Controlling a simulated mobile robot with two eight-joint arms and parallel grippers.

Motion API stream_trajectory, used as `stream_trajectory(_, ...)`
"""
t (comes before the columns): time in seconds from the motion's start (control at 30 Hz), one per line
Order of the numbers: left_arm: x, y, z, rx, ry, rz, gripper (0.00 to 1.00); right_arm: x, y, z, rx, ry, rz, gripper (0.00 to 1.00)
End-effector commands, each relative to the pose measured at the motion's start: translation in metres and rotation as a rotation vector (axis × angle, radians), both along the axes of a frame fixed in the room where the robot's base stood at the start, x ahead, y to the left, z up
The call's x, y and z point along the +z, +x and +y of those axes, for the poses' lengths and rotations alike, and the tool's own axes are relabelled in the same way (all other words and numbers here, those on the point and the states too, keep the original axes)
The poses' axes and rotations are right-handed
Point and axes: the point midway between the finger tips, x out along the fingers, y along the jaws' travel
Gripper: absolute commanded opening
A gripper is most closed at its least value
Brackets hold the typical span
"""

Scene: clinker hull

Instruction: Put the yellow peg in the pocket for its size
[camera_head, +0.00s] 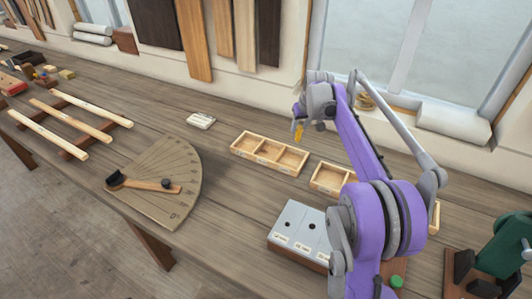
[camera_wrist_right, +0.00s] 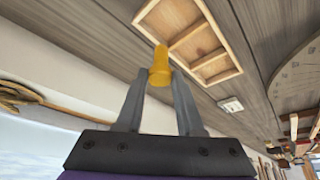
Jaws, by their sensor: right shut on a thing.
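The yellow peg (camera_head: 299,132) is held in my right gripper (camera_head: 301,117), in the air above the back of the bench. In the right wrist view the peg (camera_wrist_right: 160,62) sits between the two fingertips (camera_wrist_right: 159,80), which are shut on it. A pale grey block (camera_head: 289,217) with dark round holes and small labels stands at the bench's front edge, closer to the camera than the gripper. My right arm hides the block's right part, and the labels are too small to read. My left gripper is out of view.
A wooden compartment tray (camera_head: 240,152) lies below the gripper, looking empty; a second tray (camera_head: 318,186) is partly behind my arm. A protractor board (camera_head: 150,205) with a pivoting bar lies left. A green tool (camera_head: 504,247) stands far right. Bare bench separates tray and block.

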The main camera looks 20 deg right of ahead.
Motion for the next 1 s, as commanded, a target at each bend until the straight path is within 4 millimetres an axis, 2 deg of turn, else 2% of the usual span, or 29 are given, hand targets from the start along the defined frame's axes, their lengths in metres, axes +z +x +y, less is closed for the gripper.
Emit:
stream_trajectory(0.03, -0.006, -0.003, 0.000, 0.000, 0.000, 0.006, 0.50, -0.009, -0.001, 0.000, 0.001, 0.000, 0.003, 0.00)
stream_trajectory(0.4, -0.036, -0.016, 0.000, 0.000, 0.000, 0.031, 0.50, -0.051, -0.001, 0.001, 0.001, 0.001, 0.003, 0.00)
stream_trajectory(0.77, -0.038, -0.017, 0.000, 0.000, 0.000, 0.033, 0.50, -0.055, 0.000, 0.001, 0.001, 0.000, 0.000, 0.00)
stream_trajectory(0.8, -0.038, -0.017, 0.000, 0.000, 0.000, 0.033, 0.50, -0.055, 0.000, 0.001, 0.001, 0.000, 0.000, 0.40)
stream_trajectory(0.97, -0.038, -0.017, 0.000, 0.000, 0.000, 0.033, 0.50, -0.055, 0.000, 0.001, 0.001, 0.000, 0.000, 0.69)
stream_trajectory(1.0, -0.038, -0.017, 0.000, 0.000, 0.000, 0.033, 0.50, -0.055, 0.000, 0.001, 0.001, 0.000, 0.000, 0.71)
